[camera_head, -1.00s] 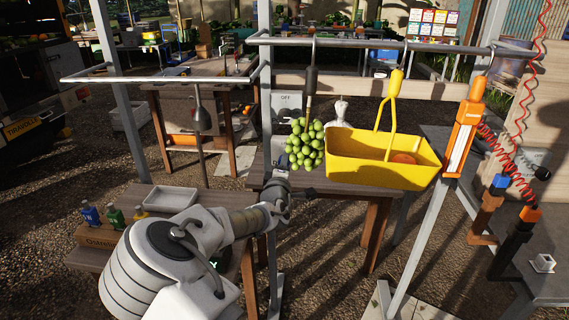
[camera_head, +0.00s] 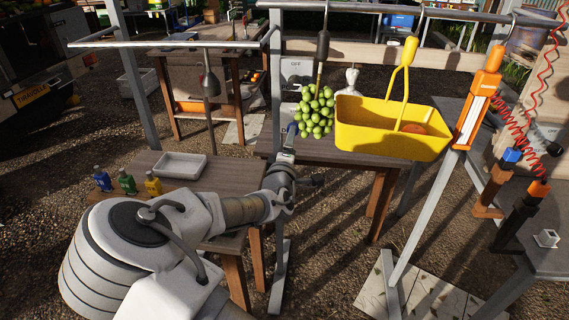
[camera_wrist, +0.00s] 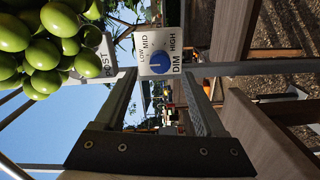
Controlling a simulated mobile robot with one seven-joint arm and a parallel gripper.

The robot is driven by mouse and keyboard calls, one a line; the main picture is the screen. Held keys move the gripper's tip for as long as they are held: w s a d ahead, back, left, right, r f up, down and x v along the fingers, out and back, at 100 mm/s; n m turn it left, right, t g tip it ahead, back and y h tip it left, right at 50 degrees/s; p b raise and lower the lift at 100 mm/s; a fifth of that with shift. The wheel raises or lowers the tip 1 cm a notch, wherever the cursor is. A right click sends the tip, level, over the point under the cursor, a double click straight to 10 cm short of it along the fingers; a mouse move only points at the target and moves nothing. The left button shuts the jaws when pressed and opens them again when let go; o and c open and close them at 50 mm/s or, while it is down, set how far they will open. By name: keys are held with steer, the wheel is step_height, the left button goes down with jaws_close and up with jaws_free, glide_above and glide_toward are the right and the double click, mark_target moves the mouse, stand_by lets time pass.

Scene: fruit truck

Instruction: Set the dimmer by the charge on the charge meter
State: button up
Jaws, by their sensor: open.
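The dimmer is a white plate marked DIM, LOW, MID and HIGH, with a round blue knob (camera_wrist: 159,61), in the wrist view. My gripper (camera_wrist: 158,82) is open and empty, its two fingers reaching toward the plate with the knob in line with the gap. I cannot tell whether they touch it. In the head view my gripper (camera_head: 288,146) is by the post below the grapes, its fingers hard to make out. An orange upright gauge (camera_head: 475,112) with a white face and a red column hangs at right; it may be the charge meter. Its reading is too small to tell.
Green grapes (camera_head: 316,112) hang close beside my gripper and fill the upper left of the wrist view (camera_wrist: 40,45). A yellow basket (camera_head: 390,140) hangs right of them. A grey tray (camera_head: 180,166) and several small coloured bottles (camera_head: 127,182) are on the left table.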

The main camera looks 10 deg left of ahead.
steer(key=s+p, duration=0.1)
steer(key=s, duration=0.9)
steer(key=shift+s+a+r, duration=0.15)
steer(key=shift+s+a, duration=0.05)
steer(key=shift+a, duration=0.05)
steer(key=s+d+f+m+g+p, duration=0.3)
steer(key=s+d+f+m+g, duration=0.15)
steer(key=d+m+g, duration=0.4)
steer(key=s+d+r+m+g+p, duration=0.1)
steer(key=s+d+r+m+p, duration=0.1)
steer(key=s+d+r, duration=0.2)
steer(key=s+d+r+m+g+p, duration=0.1)
steer(key=s+d+r+m+p, duration=0.1)
steer(key=s+r, duration=0.8)
steer(key=s+d+r+m+g+y+p, duration=0.1)
steer(key=s+d+r+m, duration=0.2)
steer(key=r, duration=0.7)
steer(key=s+d, duration=0.2)
steer(key=s, duration=0.2)
steer(key=shift+s+d+r+p, duration=0.3)
steer(key=shift+d+r+p, duration=0.05)
steer(key=shift+p, duration=0.05)
